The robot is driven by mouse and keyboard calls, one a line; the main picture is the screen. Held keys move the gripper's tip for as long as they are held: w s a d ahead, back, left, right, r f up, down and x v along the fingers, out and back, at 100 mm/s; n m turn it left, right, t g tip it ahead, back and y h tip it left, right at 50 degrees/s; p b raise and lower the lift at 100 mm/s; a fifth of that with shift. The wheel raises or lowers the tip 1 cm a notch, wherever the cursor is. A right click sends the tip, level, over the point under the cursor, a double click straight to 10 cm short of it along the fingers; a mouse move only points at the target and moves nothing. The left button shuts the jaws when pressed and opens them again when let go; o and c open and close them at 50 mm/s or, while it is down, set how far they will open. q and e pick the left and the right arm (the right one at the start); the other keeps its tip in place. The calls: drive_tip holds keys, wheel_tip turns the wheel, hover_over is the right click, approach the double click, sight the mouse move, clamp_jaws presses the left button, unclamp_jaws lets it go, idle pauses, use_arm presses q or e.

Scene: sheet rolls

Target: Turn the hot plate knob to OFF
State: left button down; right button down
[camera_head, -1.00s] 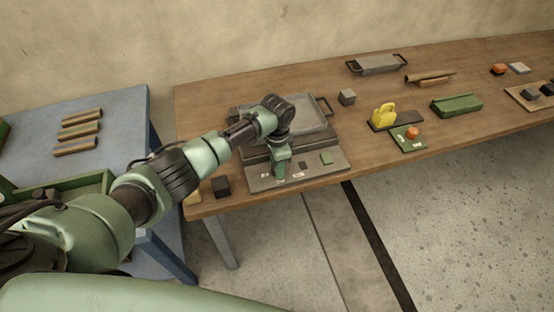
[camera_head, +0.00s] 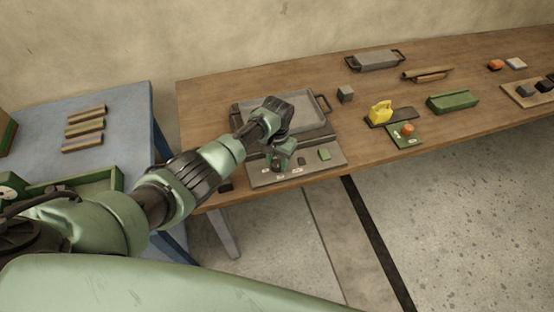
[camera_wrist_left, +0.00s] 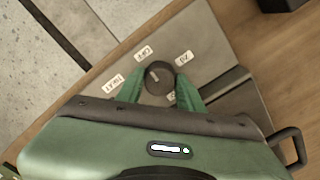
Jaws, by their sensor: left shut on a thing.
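The hot plate has a wide grey tray-like top (camera_head: 312,111) and a grey front panel (camera_head: 325,165) at the table's front edge. Its round dark knob (camera_wrist_left: 158,77) shows in the left wrist view, with a small light mark on its face. White labels stand around it; one appears to read OFF (camera_wrist_left: 143,53), another (camera_wrist_left: 184,58) looks like a number, and one is partly hidden by a finger. My left gripper (camera_head: 278,165) is over the panel's left part. Its green fingers (camera_wrist_left: 160,80) are shut on the knob, one on each side. My right gripper is not in view.
A grey cube (camera_head: 345,93), yellow object (camera_head: 380,111) and green tray (camera_head: 453,102) stand to the right.

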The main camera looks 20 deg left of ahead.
sight(277, 163)
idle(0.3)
use_arm(q)
drive_tip(key=c, duration=0.9)
unclamp_jaws()
wheel_tip(277, 163, up, 8)
drive_tip(key=shift+f, duration=0.1)
